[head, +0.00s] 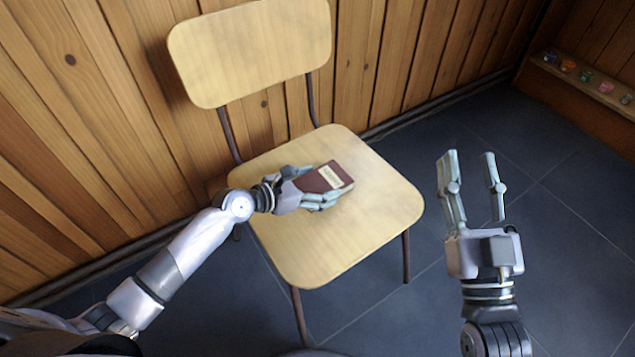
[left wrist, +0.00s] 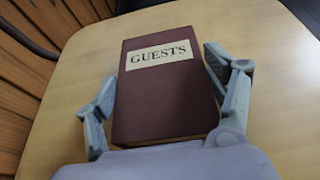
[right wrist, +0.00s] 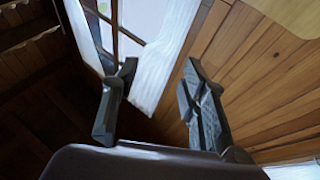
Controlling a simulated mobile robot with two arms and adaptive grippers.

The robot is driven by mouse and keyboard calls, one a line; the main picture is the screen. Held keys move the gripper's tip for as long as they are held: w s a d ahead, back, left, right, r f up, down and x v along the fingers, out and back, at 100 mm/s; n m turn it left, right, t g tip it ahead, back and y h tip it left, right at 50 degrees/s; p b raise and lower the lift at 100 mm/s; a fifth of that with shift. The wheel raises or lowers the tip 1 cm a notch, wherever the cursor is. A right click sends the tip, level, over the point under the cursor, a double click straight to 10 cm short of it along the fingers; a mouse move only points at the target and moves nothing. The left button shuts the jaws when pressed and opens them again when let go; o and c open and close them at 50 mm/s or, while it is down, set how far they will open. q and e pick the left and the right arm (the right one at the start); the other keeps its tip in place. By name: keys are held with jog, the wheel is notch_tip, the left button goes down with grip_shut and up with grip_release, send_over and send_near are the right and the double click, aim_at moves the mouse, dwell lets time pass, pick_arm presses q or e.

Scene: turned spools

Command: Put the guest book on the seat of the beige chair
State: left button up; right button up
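The beige chair (head: 375,215) stands by the wooden wall. The guest book (head: 328,178), dark red with a pale "GUESTS" label, appears to lie flat on its seat; it also shows in the left wrist view (left wrist: 165,105). My left gripper (head: 318,188) is low over the seat with one finger on each side of the book. In the left wrist view the fingers (left wrist: 158,75) stand slightly apart from the book's edges, so it looks open around the book. My right gripper (head: 469,156) is open and empty, to the right of the chair.
The chair's backrest (head: 255,50) rises behind the seat, close to the wood-plank wall (head: 375,60). A wooden ledge (head: 590,88) with several small colored jars (head: 586,75) is at the far right. The dark tiled floor (head: 570,220) right of the chair is clear.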

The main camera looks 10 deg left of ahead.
pick_arm(q)
jog(key=o, duration=0.4)
jog(key=shift+c, duration=0.2)
